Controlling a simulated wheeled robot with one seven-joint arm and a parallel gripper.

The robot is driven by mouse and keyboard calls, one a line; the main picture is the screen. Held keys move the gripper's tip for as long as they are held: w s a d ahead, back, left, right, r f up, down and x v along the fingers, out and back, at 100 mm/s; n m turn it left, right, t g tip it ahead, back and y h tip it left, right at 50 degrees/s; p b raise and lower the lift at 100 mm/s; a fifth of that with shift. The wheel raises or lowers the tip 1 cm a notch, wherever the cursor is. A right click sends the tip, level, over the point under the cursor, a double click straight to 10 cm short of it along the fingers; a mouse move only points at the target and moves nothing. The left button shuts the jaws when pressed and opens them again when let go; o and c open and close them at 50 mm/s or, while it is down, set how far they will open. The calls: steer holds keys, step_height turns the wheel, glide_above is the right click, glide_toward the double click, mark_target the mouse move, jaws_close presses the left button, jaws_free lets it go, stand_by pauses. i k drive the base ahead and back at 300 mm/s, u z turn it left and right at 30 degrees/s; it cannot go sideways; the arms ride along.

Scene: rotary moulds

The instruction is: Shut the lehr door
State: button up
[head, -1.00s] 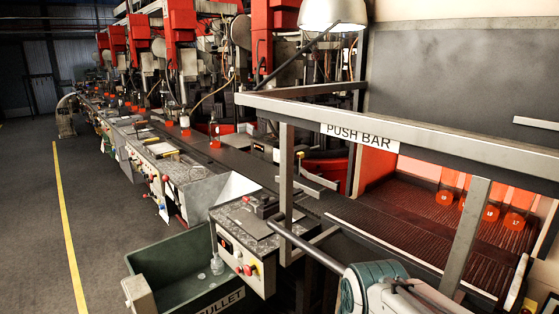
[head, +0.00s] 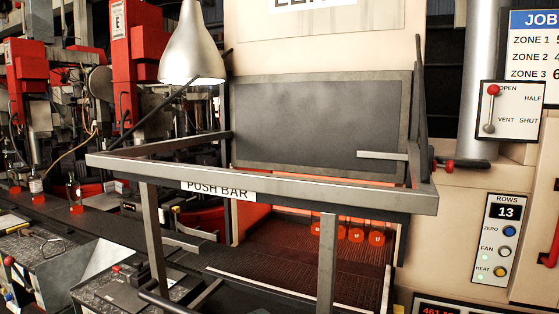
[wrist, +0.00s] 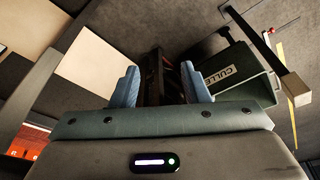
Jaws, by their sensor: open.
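The lehr door (head: 315,120) is a dark grey panel in the cream lehr front in the head view. It stands raised, with the opening (head: 300,262) uncovered below it and glowing orange inside. A pale horizontal bar (head: 382,155) shows at the door's lower right. My gripper (wrist: 159,86) shows only in the wrist view, with its two blue-padded fingers apart and nothing held between them. It is away from the door, with the green cullet bin (wrist: 240,72) beyond its fingers.
The push bar frame (head: 280,183) stands in front of the opening. Several orange-glowing pieces (head: 345,234) are inside. A lamp (head: 193,50) hangs at left. A lever panel (head: 511,110) and rows panel (head: 506,238) are at right. Bottles (head: 75,197) stand on the conveyor at left.

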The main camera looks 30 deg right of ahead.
mark_target(355, 125)
steer(key=u, duration=0.4)
steer(key=k, duration=1.05)
steer(key=z, duration=0.9)
steer(key=i, duration=0.9)
steer(key=z, duration=0.8)
